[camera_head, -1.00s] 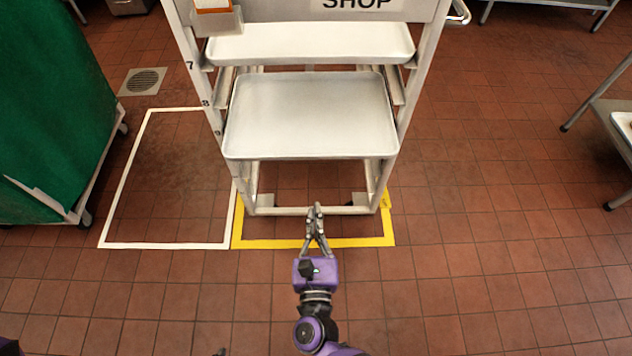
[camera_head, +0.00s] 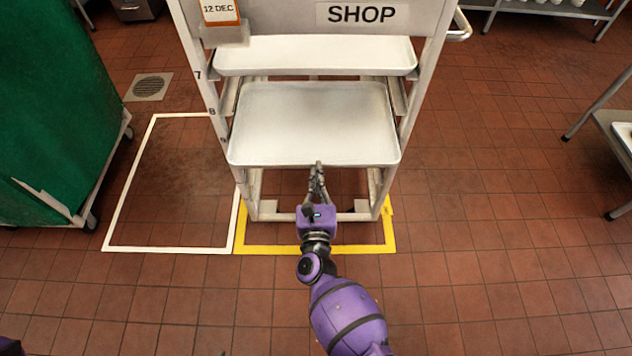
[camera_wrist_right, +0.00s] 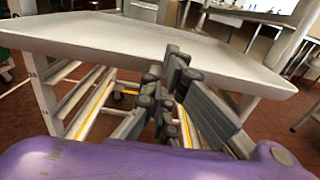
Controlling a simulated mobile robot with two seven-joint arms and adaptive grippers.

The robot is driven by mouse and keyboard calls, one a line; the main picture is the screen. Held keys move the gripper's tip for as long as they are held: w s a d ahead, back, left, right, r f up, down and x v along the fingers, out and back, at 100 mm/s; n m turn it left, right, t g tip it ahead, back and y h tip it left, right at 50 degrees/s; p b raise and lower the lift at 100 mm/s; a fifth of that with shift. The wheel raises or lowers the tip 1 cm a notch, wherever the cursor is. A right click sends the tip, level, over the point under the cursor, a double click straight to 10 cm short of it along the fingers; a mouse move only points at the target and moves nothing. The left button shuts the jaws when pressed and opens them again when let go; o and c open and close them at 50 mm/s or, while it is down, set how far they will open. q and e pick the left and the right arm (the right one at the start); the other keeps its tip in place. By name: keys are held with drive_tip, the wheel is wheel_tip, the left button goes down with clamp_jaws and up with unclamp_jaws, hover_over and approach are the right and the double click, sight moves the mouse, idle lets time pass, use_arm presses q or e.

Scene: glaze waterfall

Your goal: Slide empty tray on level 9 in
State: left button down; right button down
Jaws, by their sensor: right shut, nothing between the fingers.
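An empty white tray (camera_head: 314,122) sits in the lower part of the rack and sticks out toward me, past the rack's front posts. Its front lip also spans the right wrist view (camera_wrist_right: 130,42). My right gripper (camera_head: 317,168) is shut and empty, with its fingertips at the middle of the tray's front lip. In the right wrist view the shut fingers (camera_wrist_right: 172,72) overlap the lip; I cannot tell whether they touch it. My left gripper is not in view.
The rack (camera_head: 436,75) has another tray (camera_head: 315,55) above and a SHOP sign (camera_head: 362,14). It stands in a yellow floor outline (camera_head: 320,249). A white outline (camera_head: 170,249) lies left, beside a green covered cart (camera_head: 55,110). A metal table (camera_head: 610,125) stands right. Floor in front is clear.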

sight(316, 151)
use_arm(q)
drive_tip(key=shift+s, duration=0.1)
